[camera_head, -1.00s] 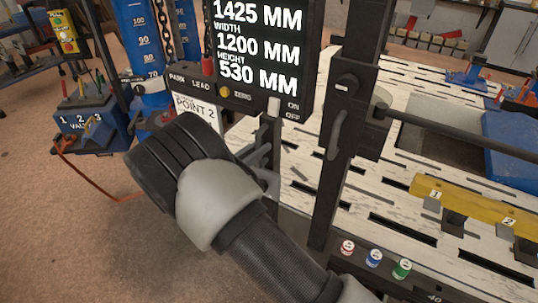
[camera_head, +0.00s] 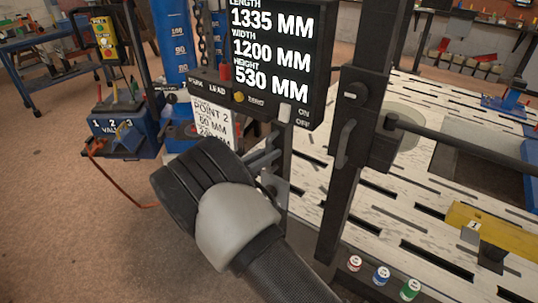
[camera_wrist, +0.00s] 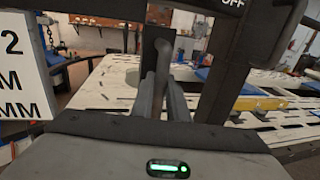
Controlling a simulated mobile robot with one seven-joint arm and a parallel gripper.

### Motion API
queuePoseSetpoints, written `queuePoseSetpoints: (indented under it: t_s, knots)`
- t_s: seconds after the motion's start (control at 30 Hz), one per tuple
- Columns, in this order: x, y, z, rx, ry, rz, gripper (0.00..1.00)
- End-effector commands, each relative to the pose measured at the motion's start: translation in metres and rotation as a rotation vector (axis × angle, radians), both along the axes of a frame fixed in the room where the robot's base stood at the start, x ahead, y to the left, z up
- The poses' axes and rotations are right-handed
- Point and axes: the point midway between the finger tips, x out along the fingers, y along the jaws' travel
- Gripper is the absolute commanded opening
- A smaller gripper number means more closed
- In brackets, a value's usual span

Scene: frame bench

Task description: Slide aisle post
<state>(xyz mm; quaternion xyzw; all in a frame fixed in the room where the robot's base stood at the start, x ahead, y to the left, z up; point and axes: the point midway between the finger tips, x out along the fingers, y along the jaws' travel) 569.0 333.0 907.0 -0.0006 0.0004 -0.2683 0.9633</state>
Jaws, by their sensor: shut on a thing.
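A dark upright post (camera_head: 272,170) stands below the display at the bench's near-left edge, and I take it as the aisle post. In the wrist view a dark upright (camera_wrist: 150,45) stands behind a grey bar handle (camera_wrist: 162,65). My gripper (camera_wrist: 163,105) is shut on this handle, its two fingers close on either side. In the head view my wrist hides most of the grip. A second black post (camera_head: 345,190) with a loop handle stands to the right, apart from my gripper.
The display (camera_head: 280,60) reads length 1335, width 1200 and height 530 mm. A white "Point 2" card (camera_head: 212,120) hangs below it. The slotted bench (camera_head: 410,215) carries a yellow bar (camera_head: 485,225). Coloured caps (camera_head: 381,276) sit near its front. Brown floor lies open at left.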

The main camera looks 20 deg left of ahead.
Motion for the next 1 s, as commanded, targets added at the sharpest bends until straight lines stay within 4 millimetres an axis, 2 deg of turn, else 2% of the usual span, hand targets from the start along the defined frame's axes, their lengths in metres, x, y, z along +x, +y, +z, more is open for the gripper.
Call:
queuePoseSetpoints:
  t_s: [0.2, 0.23, 0.3, 0.33, 0.6, 0.73, 0.87, 1.0]
  knots:
    - [0.0, -0.001, 0.001, -0.002, -0.001, -0.004, 0.0]
    - [0.0, -0.002, 0.001, -0.002, -0.001, -0.004, 0.19]
    - [0.0, -0.001, 0.0, -0.002, -0.001, -0.004, 0.31]
    - [0.0, -0.001, 0.0, -0.002, -0.001, -0.003, 0.33]
    - [0.0, -0.001, 0.0, -0.001, 0.0, -0.002, 0.33]
    - [-0.007, 0.004, 0.0, -0.001, 0.001, 0.0, 0.33]
    - [-0.026, 0.016, 0.0, -0.001, 0.002, 0.003, 0.33]
    - [-0.055, 0.033, 0.0, -0.002, 0.001, 0.003, 0.33]
